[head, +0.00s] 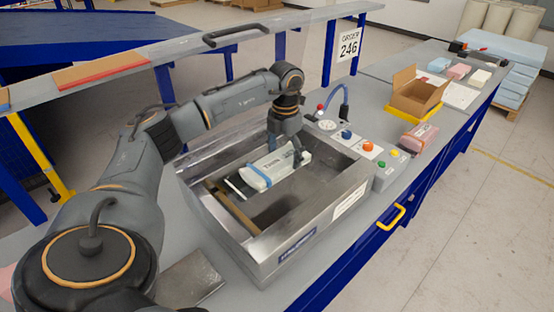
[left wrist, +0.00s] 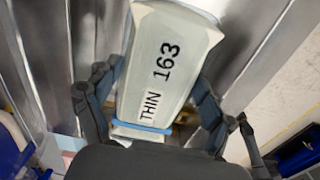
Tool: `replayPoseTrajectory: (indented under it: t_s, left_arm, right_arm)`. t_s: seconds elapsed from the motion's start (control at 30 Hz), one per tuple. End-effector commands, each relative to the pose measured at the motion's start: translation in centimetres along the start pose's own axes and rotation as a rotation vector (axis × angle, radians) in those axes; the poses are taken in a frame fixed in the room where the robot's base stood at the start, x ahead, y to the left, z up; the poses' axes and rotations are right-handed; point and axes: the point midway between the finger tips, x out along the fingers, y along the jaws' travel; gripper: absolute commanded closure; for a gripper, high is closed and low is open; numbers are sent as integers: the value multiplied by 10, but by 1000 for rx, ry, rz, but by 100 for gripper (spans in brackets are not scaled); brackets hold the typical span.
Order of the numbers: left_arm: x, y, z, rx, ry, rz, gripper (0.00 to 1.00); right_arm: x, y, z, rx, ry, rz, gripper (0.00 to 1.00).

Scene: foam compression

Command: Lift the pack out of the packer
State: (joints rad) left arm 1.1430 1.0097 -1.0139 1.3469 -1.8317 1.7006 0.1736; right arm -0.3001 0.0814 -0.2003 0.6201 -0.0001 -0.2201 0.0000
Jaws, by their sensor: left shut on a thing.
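The pack (head: 268,170) is a whitish slab with dark lettering and a blue band. In the left wrist view the pack (left wrist: 163,65) reads "THIN 163", with the blue band near my palm. My left gripper (head: 296,154) is shut on the pack, with a finger along each side. The pack is over the open chamber of the packer (head: 322,222), a steel box with a label on its front. It looks tilted in the head view; how far it is above the chamber floor is hard to tell. My right gripper is not in view.
A control panel (head: 365,147) with knobs and buttons adjoins the packer. Beyond it are an open cardboard box (head: 417,96) and a pink pack (head: 418,137). A clear guard with a black handle (head: 235,34) rises behind. A grey plate (head: 190,278) lies in front.

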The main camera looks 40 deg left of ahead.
Motion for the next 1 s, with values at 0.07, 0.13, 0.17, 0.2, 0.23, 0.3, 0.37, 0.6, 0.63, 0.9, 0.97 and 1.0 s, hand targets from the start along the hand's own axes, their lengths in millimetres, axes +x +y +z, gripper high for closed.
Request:
replayPoseTrajectory:
  t_s: [0.07, 0.13, 0.17, 0.2, 0.23, 0.3, 0.37, 0.6, 0.63, 0.9, 0.97, 1.0]
  left_arm:
    - [-7, 0, 0, 0, -1, 0, 41]
    - [-10, 0, 0, 0, -1, 0, 41]
    - [-12, 0, 0, 0, 0, 0, 41]
    - [-14, 0, 0, 0, 0, 0, 41]
    - [-15, 0, 0, 0, 0, 0, 41]
    - [-19, 0, 0, 0, 0, 0, 41]
    - [-22, 0, 0, 0, 0, 0, 41]
    - [-34, 0, 0, 0, -1, 0, 41]
    - [-35, 0, 0, 0, -1, 0, 41]
    - [-44, 0, 0, 0, -1, 0, 41]
    - [-44, 0, 0, 0, -1, 0, 41]
    - [-43, 0, 0, 0, -1, 0, 41]
  right_arm:
    - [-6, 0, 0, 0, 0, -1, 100]
    - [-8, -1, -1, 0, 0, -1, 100]
    - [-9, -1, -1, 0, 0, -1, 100]
    - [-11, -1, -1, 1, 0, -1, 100]
    - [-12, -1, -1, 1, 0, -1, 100]
    - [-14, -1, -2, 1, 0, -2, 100]
    - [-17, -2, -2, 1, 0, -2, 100]
    - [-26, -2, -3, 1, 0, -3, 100]
    - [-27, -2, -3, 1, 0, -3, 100]
    - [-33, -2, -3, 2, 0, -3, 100]
    - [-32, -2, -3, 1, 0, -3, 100]
    - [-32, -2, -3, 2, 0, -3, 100]
